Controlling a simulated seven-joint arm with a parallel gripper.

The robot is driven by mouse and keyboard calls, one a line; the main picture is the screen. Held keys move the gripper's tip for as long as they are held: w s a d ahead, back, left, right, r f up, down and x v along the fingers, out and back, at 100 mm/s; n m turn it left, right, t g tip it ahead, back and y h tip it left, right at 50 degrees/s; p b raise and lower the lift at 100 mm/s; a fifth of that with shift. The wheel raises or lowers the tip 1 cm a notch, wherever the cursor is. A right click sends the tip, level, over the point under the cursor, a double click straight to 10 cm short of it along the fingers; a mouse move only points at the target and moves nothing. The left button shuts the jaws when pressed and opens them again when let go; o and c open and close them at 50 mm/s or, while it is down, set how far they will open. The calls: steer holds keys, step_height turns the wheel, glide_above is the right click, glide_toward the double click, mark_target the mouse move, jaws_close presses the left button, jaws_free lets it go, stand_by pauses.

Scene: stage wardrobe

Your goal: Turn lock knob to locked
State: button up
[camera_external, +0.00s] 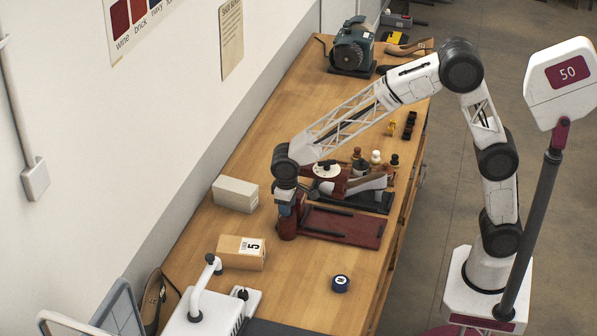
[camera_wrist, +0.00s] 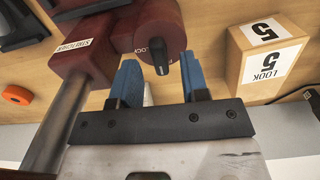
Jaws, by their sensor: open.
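The lock knob (camera_wrist: 159,57) is black with a light mark at its tip, on the end of a dark red round housing (camera_wrist: 155,25). Its pointer end faces down in the wrist view. A "LOCK" label beside it is partly hidden. My gripper (camera_wrist: 159,62) is open, with blue fingers on either side of the knob in the picture. Gaps show between knob and fingers; how deep they reach around it I cannot tell. In the external view my gripper (camera_external: 288,208) is at the left end of the dark red stretcher (camera_external: 345,228), and the knob is hidden.
A "LOOK 5" carton (camera_wrist: 268,58) stands close right of the fingers; it also shows in the external view (camera_external: 238,252). A metal rod (camera_wrist: 62,125) runs close on the left. A white box (camera_external: 235,194) and blue tape roll (camera_external: 340,284) stand on the bench (camera_external: 300,275).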

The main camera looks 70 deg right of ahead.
steer(key=shift+f, duration=0.7)
jaws_close()
